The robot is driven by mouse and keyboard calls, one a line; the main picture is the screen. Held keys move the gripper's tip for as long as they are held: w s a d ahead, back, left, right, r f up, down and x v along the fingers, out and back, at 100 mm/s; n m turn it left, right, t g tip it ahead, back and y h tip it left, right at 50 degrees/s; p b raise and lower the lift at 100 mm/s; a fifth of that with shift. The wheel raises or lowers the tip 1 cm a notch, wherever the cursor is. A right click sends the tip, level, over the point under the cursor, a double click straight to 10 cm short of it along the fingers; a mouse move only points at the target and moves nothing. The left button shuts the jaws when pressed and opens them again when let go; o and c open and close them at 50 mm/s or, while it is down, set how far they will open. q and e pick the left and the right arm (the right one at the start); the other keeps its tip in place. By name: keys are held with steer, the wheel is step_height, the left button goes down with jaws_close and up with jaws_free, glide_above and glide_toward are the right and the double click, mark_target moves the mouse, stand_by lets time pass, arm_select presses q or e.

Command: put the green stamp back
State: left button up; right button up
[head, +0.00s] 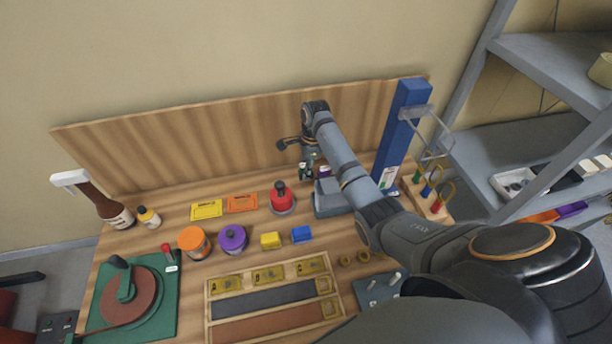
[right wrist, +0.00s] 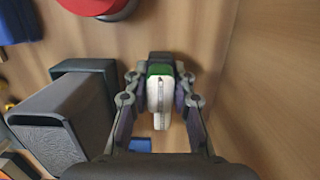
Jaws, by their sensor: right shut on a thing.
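My right gripper (head: 312,166) is at the back of the bench, close to the wooden back board. In the right wrist view its two fingers (right wrist: 160,82) are shut on a green and white piece with a dark end, which looks like the green stamp (right wrist: 159,69). In the head view the stamp is small and partly hidden by the gripper. A grey box-shaped holder (right wrist: 62,112) stands left of the gripper in the wrist view, apart from the stamp; it also shows in the head view (head: 328,204). My left gripper is not in view.
A red round-based object (head: 282,198) stands left of the holder. A blue post (head: 399,135) rises to the right, beside a wooden block with coloured-handled pieces (head: 436,207). The back board (head: 220,140) is close behind. Jars, blocks and a compartment tray (head: 209,310) fill the front.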

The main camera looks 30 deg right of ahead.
steer(key=shift+w+f, duration=0.1)
steer(key=shift+f, duration=0.05)
steer(key=shift+w+d+f, duration=0.1)
steer(key=shift+d+f, duration=0.05)
steer(key=shift+f, duration=0.05)
step_height(320, 180, down, 2)
steer(key=shift+f+p, duration=0.15)
steer(key=shift+p, duration=0.5)
steer(key=shift+f, duration=0.3)
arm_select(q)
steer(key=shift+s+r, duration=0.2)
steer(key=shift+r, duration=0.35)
arm_select(e)
steer(key=shift+f, duration=0.1)
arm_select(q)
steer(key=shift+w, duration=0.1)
arm_select(e)
steer(key=o, duration=0.9)
steer(key=shift+f, duration=0.1)
arm_select(q)
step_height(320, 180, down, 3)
steer(key=b, duration=0.2)
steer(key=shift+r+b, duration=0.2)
steer(key=shift+b, duration=0.2)
arm_select(e)
steer(key=r, duration=0.4)
steer(key=d+r, duration=0.1)
steer(key=r, duration=0.7)
steer(key=shift+s+d+r, duration=0.1)
steer(key=shift+s+d, duration=0.1)
